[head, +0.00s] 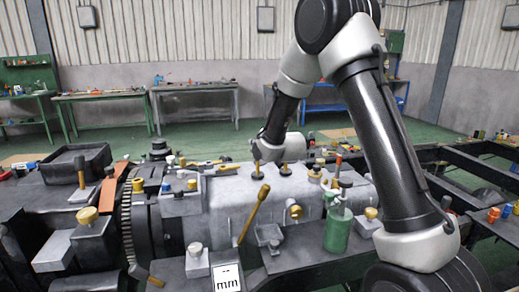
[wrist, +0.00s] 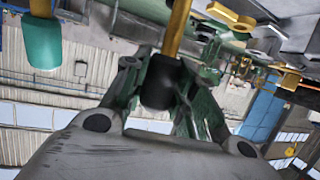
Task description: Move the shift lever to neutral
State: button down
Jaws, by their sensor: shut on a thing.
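The shift lever is a thin brass rod (head: 256,152) that stands on the grey gearbox housing (head: 225,205) near its top edge. In the wrist view its brass shaft (wrist: 177,28) runs into a black grip (wrist: 161,82). My gripper (wrist: 160,95) is shut around this black grip, one finger on each side. In the head view my gripper (head: 262,137) is small and dark above the housing, and it hides the grip. I cannot tell the lever's exact slot position.
A second rod with a teal grip (wrist: 42,42) is close by in the wrist view. A larger yellow-handled lever (head: 255,215), a green bottle (head: 338,228) and several knobs crowd the housing. Dark chassis rails (head: 480,190) run to the right. Workbenches (head: 195,88) stand far behind.

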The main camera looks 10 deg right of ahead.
jog(key=shift+w, duration=0.2)
jog(key=c, duration=1.1)
grip_release()
jog(key=shift+c, duration=0.2)
jog(key=v, duration=1.2)
jog(key=shift+r, duration=0.2)
